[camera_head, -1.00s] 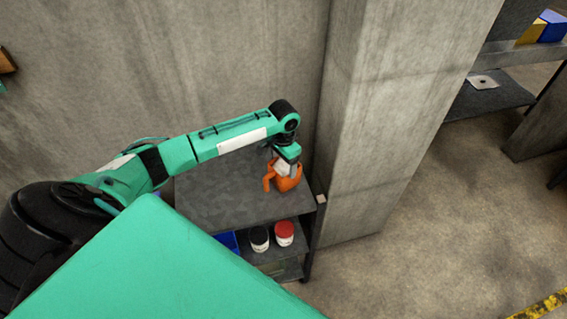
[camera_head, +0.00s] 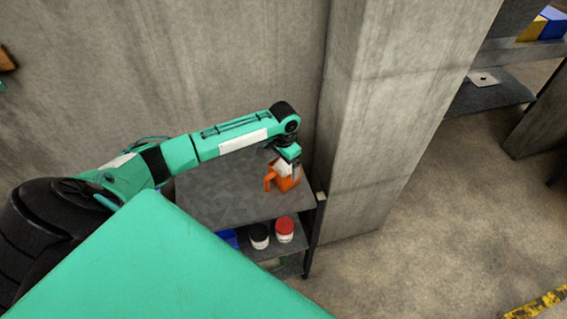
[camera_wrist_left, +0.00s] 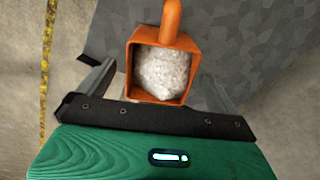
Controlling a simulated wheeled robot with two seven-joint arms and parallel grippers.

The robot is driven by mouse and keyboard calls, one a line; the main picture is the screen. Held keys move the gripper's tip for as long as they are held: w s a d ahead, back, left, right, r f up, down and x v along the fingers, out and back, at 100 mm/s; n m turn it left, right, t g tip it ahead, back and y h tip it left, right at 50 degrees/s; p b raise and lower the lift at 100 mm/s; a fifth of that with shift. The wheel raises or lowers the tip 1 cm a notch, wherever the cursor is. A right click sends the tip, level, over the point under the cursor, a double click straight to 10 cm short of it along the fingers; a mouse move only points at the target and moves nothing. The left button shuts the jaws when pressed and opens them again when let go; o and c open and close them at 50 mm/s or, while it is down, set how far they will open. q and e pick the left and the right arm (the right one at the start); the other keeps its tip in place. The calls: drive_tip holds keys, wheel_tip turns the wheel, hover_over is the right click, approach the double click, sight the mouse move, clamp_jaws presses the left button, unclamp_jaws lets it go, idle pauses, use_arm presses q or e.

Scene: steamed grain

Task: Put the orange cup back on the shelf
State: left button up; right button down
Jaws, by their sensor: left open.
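The orange cup (camera_head: 284,184) stands at the right end of the shelf's top board (camera_head: 225,205), with its handle toward the left in the head view. It is filled with a whitish grainy mass, which also shows in the left wrist view inside the cup (camera_wrist_left: 131,70). My left gripper (camera_head: 289,170) is directly above and around the cup, pointing down. In the left wrist view its two fingers (camera_wrist_left: 155,92) are spread on either side of the cup, with gaps visible. My right gripper is not in view.
On the board below stand a black-lidded jar (camera_head: 259,236), a red-lidded jar (camera_head: 284,229) and a blue container (camera_head: 229,238). A concrete pillar (camera_head: 385,130) rises close to the shelf's right end. The floor at the right is clear.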

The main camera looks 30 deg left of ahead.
use_arm(q)
wheel_tip(320, 180, up, 12)
drive_tip(key=b, duration=0.3)
drive_tip(key=shift+f, duration=0.15)
